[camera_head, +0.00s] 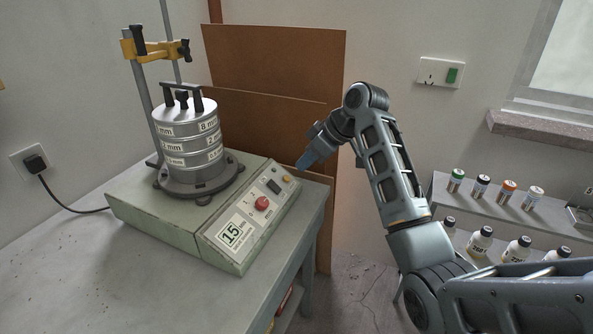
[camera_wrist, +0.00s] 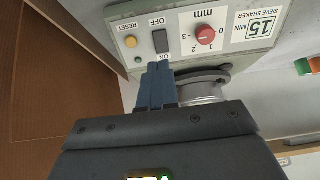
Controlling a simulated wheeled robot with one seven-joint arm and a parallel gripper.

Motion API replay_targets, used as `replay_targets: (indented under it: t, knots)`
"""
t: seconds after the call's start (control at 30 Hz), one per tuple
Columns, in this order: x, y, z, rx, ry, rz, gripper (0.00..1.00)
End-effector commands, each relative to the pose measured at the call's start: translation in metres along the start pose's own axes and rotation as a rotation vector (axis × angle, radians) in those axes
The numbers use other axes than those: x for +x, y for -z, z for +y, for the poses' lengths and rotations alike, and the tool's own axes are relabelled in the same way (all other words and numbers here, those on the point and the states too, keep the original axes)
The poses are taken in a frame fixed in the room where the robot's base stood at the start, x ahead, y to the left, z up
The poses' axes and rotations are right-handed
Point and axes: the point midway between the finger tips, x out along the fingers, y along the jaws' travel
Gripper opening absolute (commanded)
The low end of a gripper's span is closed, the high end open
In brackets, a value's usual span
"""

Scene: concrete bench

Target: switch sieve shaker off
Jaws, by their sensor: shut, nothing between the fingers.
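The sieve shaker (camera_head: 150,205) is a pale green machine with a stack of metal sieves, standing on the grey bench. Its sloped panel carries a black rocker switch (camera_head: 273,186), which also shows in the wrist view (camera_wrist: 160,41) between the OFF and ON labels. I cannot tell which side of the rocker is pressed in. My gripper (camera_head: 303,164) is shut and empty, above and to the right of the panel's upper end. In the wrist view its blue fingertips (camera_wrist: 158,66) appear by the ON label, just below the switch; contact is not clear.
A red knob (camera_head: 261,203) and an orange-yellow reset button (camera_head: 287,178) flank the switch. Brown boards (camera_head: 275,55) lean on the wall behind. A wall socket (camera_head: 442,73) and shelves of small bottles (camera_head: 480,241) are at the right. A plugged cord (camera_head: 65,207) is at the left.

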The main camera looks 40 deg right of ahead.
Motion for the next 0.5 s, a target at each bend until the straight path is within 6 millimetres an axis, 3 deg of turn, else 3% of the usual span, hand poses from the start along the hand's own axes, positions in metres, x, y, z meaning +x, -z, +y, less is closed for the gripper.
replay_targets:
  t: [0.2,0.5]
  knots:
    - [-0.027,-0.002,0.000,0.000,-0.001,0.000,0.00]
    - [-0.033,-0.002,0.000,0.000,0.000,-0.001,0.00]
